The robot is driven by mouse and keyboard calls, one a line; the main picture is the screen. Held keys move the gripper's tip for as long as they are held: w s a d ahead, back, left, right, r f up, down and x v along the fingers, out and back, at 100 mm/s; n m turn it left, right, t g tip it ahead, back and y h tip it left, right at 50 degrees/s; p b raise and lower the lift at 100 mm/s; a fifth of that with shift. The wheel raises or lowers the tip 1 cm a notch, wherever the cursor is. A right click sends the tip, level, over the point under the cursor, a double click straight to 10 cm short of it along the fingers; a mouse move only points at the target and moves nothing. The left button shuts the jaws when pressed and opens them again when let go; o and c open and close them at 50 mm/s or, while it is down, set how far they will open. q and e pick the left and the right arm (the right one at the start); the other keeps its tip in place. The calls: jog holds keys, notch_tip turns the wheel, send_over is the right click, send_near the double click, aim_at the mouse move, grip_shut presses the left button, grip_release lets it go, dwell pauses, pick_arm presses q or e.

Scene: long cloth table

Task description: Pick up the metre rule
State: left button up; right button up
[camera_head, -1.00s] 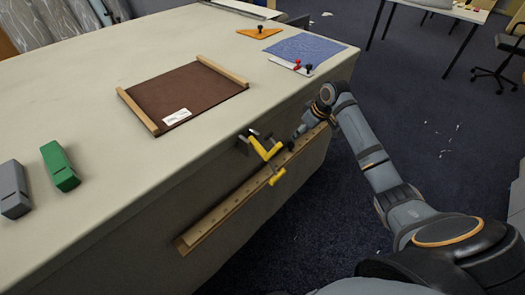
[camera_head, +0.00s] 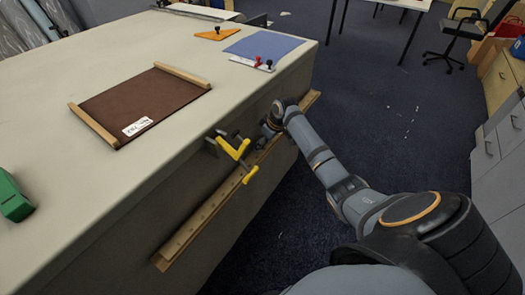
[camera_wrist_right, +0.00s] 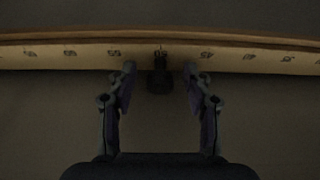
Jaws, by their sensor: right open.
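The metre rule (camera_head: 207,211) is a long light wooden strip with printed numbers. It lies along the table's front side, below the top edge. In the right wrist view the rule (camera_wrist_right: 85,54) runs across the upper part of the picture. My right gripper (camera_head: 261,138) is at the rule, right of a yellow clamp. In the wrist view the gripper (camera_wrist_right: 160,72) is open, its fingertips at the rule's lower edge; I cannot tell whether they touch it. A dark peg-like piece (camera_wrist_right: 160,80) shows between the fingers. My left gripper is not in view.
The yellow clamp (camera_head: 232,148) sits at the table edge, crossing in front of the rule. On the table (camera_head: 60,190) are a brown board (camera_head: 140,103), a green block (camera_head: 13,200), a blue sheet (camera_head: 263,45) and an orange set square (camera_head: 214,34). Floor right of the table is open.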

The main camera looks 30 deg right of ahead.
jog(key=shift+f, duration=0.1)
jog(key=c, duration=0.6)
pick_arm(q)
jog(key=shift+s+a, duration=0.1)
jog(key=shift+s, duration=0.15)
pick_arm(e)
grip_shut()
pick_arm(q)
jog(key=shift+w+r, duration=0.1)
pick_arm(e)
jog(key=shift+d+r, duration=0.1)
jog(key=shift+r, duration=0.3)
notch_tip(320, 180, up, 6)
jog(key=shift+s+r+p, duration=0.1)
jog(key=shift+r+p, duration=0.15)
jog(key=shift+p, duration=0.5)
pick_arm(q)
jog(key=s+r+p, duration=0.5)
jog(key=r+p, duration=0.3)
jog(key=p, duration=0.1)
pick_arm(e)
jog(key=s+d, duration=0.3)
jog(key=s, duration=0.6)
jog(key=s+d, duration=0.4)
jog(key=s, duration=0.5)
jog(key=shift+d, duration=0.2)
